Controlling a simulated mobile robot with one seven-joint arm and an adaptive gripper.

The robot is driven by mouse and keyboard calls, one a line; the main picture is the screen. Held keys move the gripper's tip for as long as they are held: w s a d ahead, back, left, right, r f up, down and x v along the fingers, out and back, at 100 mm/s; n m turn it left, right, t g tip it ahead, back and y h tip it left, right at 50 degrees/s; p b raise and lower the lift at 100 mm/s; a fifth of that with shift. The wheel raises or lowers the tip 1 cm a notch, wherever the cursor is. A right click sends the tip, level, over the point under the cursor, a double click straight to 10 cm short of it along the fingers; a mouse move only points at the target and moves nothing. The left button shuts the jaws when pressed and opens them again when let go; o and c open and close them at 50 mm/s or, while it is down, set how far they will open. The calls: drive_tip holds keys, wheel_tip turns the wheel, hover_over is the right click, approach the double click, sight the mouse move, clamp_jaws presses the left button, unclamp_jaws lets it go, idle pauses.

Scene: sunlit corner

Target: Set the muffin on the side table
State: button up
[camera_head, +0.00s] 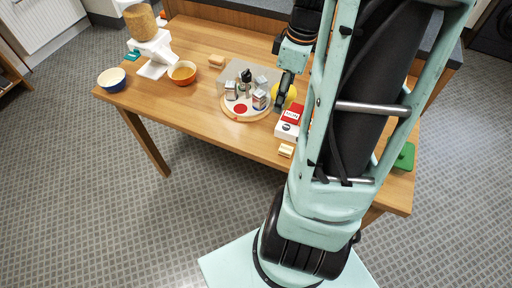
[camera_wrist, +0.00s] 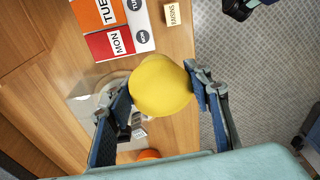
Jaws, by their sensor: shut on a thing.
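My gripper (camera_wrist: 163,92) is shut on a smooth yellow round thing (camera_wrist: 162,86), with one finger on each side of it. In the head view my gripper (camera_head: 284,84) points down over the wooden table (camera_head: 180,110), and the yellow thing (camera_head: 290,95) shows partly behind it. I cannot tell from its surface whether it is the muffin; no other muffin is clear. I cannot tell whether it touches the table or which furniture is the side table. Brown wooden furniture (camera_head: 8,75) shows at the far left edge.
A round tray (camera_head: 232,114) with several small containers is left of my gripper. A red and white day-labelled box (camera_head: 288,122) and small raisins box (camera_head: 286,150) lie nearer. A blue bowl (camera_head: 112,79), orange bowl (camera_head: 183,73) and cereal dispenser (camera_head: 142,28) stand left. The table's front left is clear.

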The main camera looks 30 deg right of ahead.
drive_tip(key=s+d+f+n+b, duration=0.3)
drive_tip(key=s+d+n, duration=0.1)
drive_tip(key=s+d, duration=0.1)
drive_tip(key=b, duration=0.1)
hover_over(254, 143)
drive_tip(key=d, duration=0.1)
drive_tip(key=shift+g, duration=0.3)
drive_tip(key=f, duration=0.9)
drive_tip(key=shift+s+d, duration=0.15)
drive_tip(key=shift+s, duration=0.05)
drive_tip(key=shift+f, duration=0.2)
drive_tip(key=shift+w+a+f+b, duration=0.1)
drive_tip(key=shift+a+f+b, duration=0.1)
drive_tip(key=shift+f, duration=0.7)
drive_tip(key=shift+w+a+f+b, duration=0.1)
drive_tip(key=shift+a+f+b, duration=0.05)
drive_tip(key=shift+f, duration=0.7)
drive_tip(key=o, duration=1.2)
drive_tip(key=shift+f, duration=0.1)
